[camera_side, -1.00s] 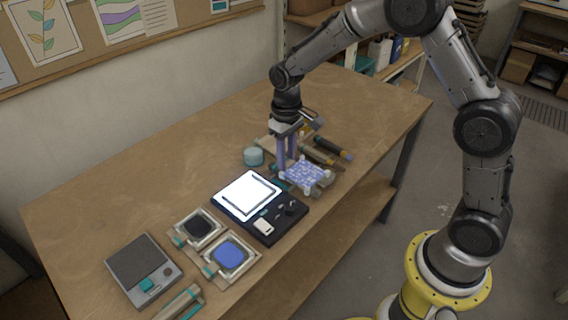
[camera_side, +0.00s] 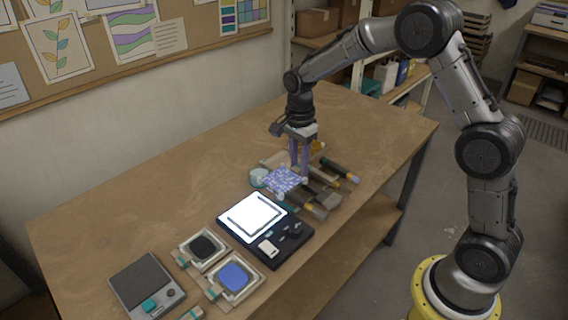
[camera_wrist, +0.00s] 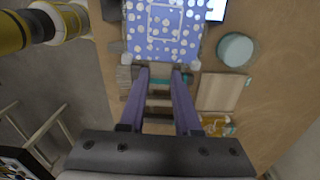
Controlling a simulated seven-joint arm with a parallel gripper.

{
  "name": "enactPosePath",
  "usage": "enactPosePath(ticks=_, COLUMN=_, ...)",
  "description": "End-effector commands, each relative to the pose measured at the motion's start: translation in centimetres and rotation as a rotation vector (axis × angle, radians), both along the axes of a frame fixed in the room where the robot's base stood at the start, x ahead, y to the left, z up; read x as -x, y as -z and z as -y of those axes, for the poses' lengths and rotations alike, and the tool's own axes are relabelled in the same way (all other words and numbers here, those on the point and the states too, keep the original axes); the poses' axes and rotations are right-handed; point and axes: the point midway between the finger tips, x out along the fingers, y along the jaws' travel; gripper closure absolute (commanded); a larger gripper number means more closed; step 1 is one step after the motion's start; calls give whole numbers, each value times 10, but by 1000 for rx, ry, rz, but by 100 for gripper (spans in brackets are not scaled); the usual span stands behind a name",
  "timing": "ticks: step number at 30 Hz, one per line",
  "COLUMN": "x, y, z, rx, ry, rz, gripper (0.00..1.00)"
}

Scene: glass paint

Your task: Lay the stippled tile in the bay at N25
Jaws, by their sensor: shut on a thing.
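The stippled tile (camera_side: 280,181) is blue with white dots and has pale corner pieces. My gripper (camera_side: 300,174) is shut on its edge and holds it level above the bench. In the wrist view the tile (camera_wrist: 160,30) spans the top centre, just beyond the fingertips of my gripper (camera_wrist: 163,70). The lit white panel (camera_side: 252,213) with a dark angled guide lies in front of the tile, to its lower left. No N25 mark is legible, so I cannot tell which place is that bay.
A grey scale-like device (camera_side: 146,284) is farther left. A round teal pot (camera_wrist: 235,49) and several tools lie near my gripper. The bench's back left is clear.

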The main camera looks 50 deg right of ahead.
Motion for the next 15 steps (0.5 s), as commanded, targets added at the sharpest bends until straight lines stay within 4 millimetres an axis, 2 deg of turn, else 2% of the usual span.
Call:
enactPosePath(ticks=3, x=-3, y=-7, z=13, rx=6, ry=232, rz=3, gripper=100)
enactPosePath(ticks=9, x=-8, y=-17, z=37, rx=12, ry=569, rz=10, gripper=100)
enactPosePath(ticks=12, x=-12, y=-24, z=56, rx=12, ry=688, rz=21, gripper=100)
enactPosePath(ticks=15, x=-13, y=-25, z=70, rx=11, ry=711, rz=28, gripper=100)
